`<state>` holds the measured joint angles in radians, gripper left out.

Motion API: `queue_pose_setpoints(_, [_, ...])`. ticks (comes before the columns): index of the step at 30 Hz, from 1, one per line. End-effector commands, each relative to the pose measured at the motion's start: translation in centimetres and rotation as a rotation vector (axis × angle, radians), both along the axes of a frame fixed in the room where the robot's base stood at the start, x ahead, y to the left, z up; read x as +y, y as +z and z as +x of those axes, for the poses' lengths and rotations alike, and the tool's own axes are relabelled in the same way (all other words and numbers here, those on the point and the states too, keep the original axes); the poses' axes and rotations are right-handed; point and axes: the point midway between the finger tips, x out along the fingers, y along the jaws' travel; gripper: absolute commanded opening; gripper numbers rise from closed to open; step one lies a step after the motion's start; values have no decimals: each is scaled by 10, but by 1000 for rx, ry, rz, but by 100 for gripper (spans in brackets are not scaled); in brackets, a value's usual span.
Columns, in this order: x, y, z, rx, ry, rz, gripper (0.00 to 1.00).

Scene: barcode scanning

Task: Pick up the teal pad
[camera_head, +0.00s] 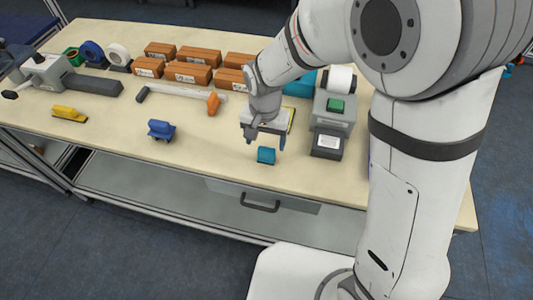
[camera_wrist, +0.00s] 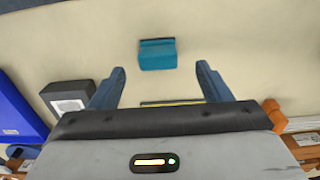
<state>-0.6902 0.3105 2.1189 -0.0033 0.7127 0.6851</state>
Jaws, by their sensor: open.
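The teal pad (camera_head: 266,155) is a small block lying on the light wooden table near its front edge. In the wrist view the teal pad (camera_wrist: 157,54) lies ahead of the fingertips, roughly centred between them. My gripper (camera_head: 265,142) is open and empty, above the table just behind the pad. Its two blue fingers (camera_wrist: 161,68) are spread wider than the pad in the wrist view. I cannot tell the exact height of the fingertips above the table.
A blue stamp-like object (camera_head: 161,130) is to the left. Several brown boxes (camera_head: 194,73) stand behind. Table around the pad is clear.

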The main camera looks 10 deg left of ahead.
Motion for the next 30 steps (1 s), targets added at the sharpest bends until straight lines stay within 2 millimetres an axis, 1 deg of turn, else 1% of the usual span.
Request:
queue_pose_setpoints(1, [-1,-6,-1,4,-1,-3,71])
queue_pose_setpoints(5, [-2,-19,0,4,-2,-2,71])
queue_pose_setpoints(13, [-3,-55,1,4,-3,-1,71])
queue_pose_setpoints(17, [-3,-61,2,1,-3,1,71])
queue_pose_setpoints(23, [-3,-62,2,1,-3,2,71])
queue_pose_setpoints(30, [-3,-61,2,1,-3,2,51])
